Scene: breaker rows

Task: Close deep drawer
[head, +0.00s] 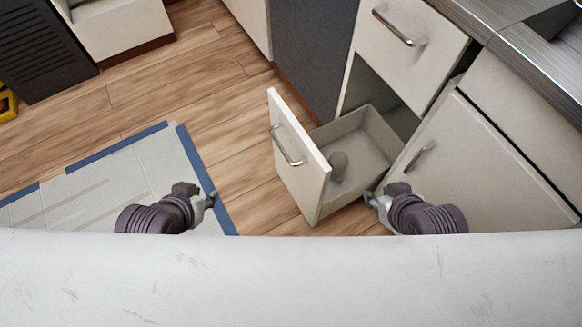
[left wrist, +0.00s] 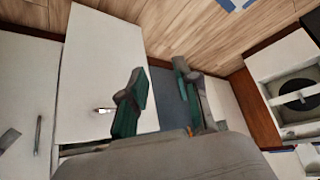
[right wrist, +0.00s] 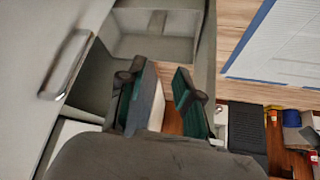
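The deep drawer's white front (head: 300,165) stands pulled out from the cabinet in the head view, with a metal handle (head: 285,147) on it. Its grey box (head: 370,145) is open and holds a small grey rounded object (head: 338,166). My left gripper (head: 211,197) is open and empty, left of the drawer front and apart from it. My right gripper (head: 371,198) is open, close beside the drawer's right side; I cannot tell whether it touches. The right wrist view shows its parted fingers (right wrist: 163,98) before the drawer's interior (right wrist: 155,35). The left wrist view shows parted fingers (left wrist: 158,98).
A closed upper drawer (head: 410,45) sits above the opening. A closed cabinet door (head: 480,170) with a handle stands at right, beneath a metal counter (head: 480,15). A blue-edged floor marking (head: 125,175) is at left.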

